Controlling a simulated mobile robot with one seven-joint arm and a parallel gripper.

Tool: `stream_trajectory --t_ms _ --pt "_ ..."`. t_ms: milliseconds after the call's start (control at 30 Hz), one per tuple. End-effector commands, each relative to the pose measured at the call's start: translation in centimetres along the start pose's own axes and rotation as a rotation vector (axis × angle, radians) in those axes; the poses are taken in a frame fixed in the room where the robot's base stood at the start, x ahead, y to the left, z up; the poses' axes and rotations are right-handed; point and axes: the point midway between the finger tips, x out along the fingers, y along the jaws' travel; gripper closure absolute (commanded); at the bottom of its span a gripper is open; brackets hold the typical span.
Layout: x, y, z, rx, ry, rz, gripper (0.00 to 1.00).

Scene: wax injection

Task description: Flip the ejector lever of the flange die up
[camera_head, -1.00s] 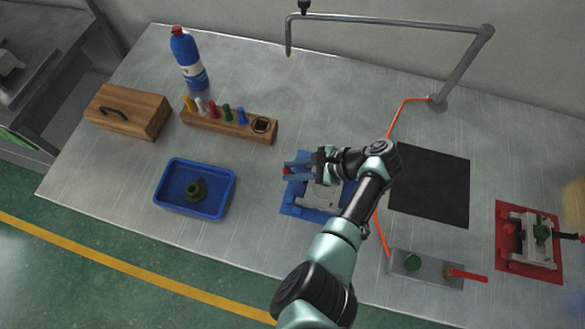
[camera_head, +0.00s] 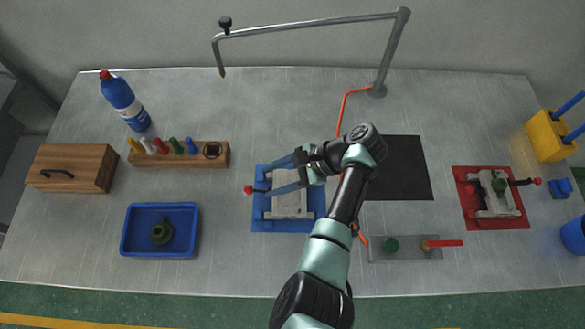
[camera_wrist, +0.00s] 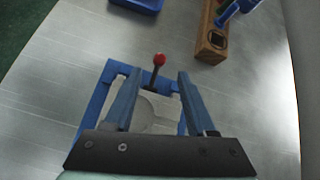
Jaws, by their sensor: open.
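A grey die (camera_head: 291,205) lies on a blue plate (camera_head: 262,226) near the middle of the table. Its lever with a red knob (camera_head: 248,190) sticks out to the left. The knob also shows in the wrist view (camera_wrist: 159,59). My gripper (camera_head: 267,178) is over this die, fingers pointing left, open and empty. In the wrist view, the lever lies between the lines of the two blue fingers, with the knob beyond their tips; contact is not visible. A second die (camera_head: 497,202) on a red plate (camera_head: 479,222) holds a green piece and has a red-knobbed lever pointing right.
A blue tray (camera_head: 127,246) with a green ring-like part (camera_head: 162,233) stands left. A wooden rack (camera_head: 222,161), wooden box (camera_head: 72,168) and blue bottle (camera_head: 124,102) are behind it. A pipe arm (camera_head: 310,25) spans the back. A black mat (camera_head: 405,170) and control panel (camera_head: 405,254) lie right.

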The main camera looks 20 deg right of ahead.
Motion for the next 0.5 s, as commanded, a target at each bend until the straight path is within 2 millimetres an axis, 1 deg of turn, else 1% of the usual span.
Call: stream_trajectory --t_ms 33,200,333,500 --pt "-1.2 -0.1 -0.2 0.0 0.003 -0.005 0.44" --pt "-4.4 -0.1 -0.1 0.0 0.002 -0.004 0.44" --pt "-6.0 0.0 -0.1 0.0 0.0 -0.001 0.44" --pt "-6.8 0.0 0.0 0.0 0.0 0.0 0.44"
